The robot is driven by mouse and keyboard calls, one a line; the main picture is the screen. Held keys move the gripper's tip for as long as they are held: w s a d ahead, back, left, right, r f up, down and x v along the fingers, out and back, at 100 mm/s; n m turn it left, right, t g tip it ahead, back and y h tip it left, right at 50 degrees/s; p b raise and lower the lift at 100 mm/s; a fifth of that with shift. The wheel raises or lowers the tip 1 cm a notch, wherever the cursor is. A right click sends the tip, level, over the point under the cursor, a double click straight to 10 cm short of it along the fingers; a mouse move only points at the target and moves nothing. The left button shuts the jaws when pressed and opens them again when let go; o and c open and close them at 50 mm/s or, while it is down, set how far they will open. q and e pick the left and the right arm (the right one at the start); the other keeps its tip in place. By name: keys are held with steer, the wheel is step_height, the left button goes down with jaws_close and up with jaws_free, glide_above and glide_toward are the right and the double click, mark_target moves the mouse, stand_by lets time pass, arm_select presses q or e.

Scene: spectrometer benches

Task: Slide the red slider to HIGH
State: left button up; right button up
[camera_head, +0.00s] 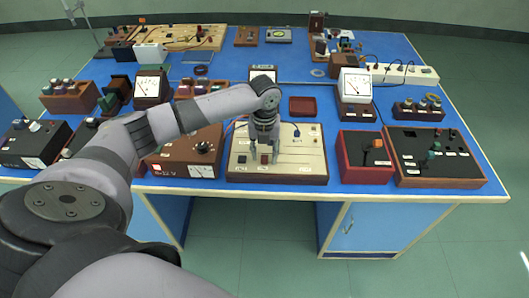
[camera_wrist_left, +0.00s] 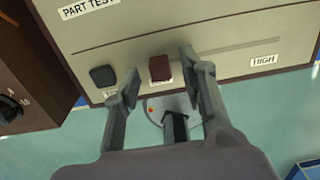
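The red slider (camera_wrist_left: 160,68) is a small dark red block on the front of a cream panel box (camera_wrist_left: 225,40), with a partly hidden label below it. The HIGH label (camera_wrist_left: 264,60) is well to its right. My left gripper (camera_wrist_left: 157,66) is open, one finger on each side of the slider, with gaps showing on both sides. In the head view my left gripper (camera_head: 265,150) points down over the front of the cream box (camera_head: 312,168). My right gripper is in neither view.
A black button (camera_wrist_left: 103,76) sits left of the slider. A brown box with a dial (camera_head: 185,155) stands close to the left, and a red box with a lever (camera_head: 365,158) to the right. The blue bench's front edge is just before the cream box.

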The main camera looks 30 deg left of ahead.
arm_select(q)
steer(key=shift+f, duration=0.4)
steer(key=shift+c, duration=0.3)
jaws_close()
stand_by(0.4)
